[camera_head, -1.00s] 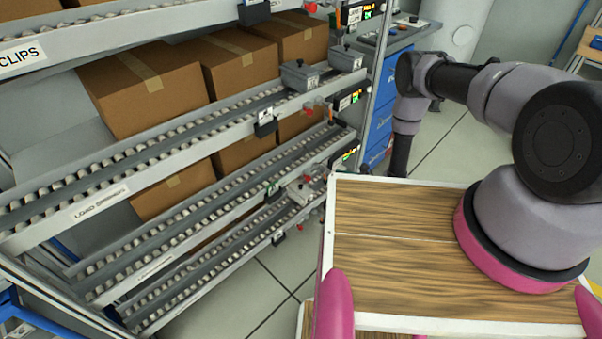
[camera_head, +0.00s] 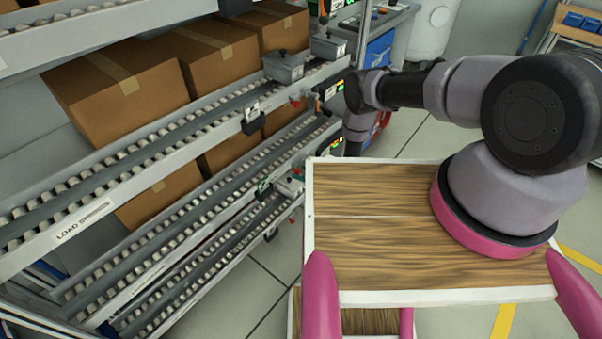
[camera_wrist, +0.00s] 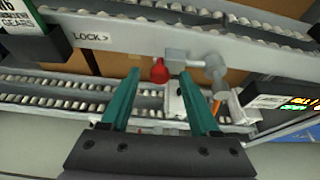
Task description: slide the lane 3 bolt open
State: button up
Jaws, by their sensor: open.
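In the wrist view my gripper (camera_wrist: 160,76) has two teal fingers spread apart with nothing held between them. A red knob (camera_wrist: 159,71) shows between the fingertips, on the left end of a grey bolt (camera_wrist: 188,57) mounted on a rack rail. A "LOCK >" label (camera_wrist: 90,37) is on that rail, left of the knob. A round grey post (camera_wrist: 215,72) is at the bolt's right. Whether the fingers touch the knob cannot be told. No lane number is readable. The head view does not show my gripper.
The roller rack (camera_head: 150,187) fills the left of the head view, with brown cartons (camera_head: 118,88) on its lanes. Grey lidded boxes (camera_head: 283,68) sit at its right end. In the wrist view a lit display (camera_wrist: 297,104) is close on the right and a dark sign (camera_wrist: 30,35) on the left.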

jog(key=shift+w+a+f, duration=0.2)
jog(key=shift+w+a, duration=0.05)
jog(key=shift+a, duration=0.05)
grip_shut()
dwell(1.3)
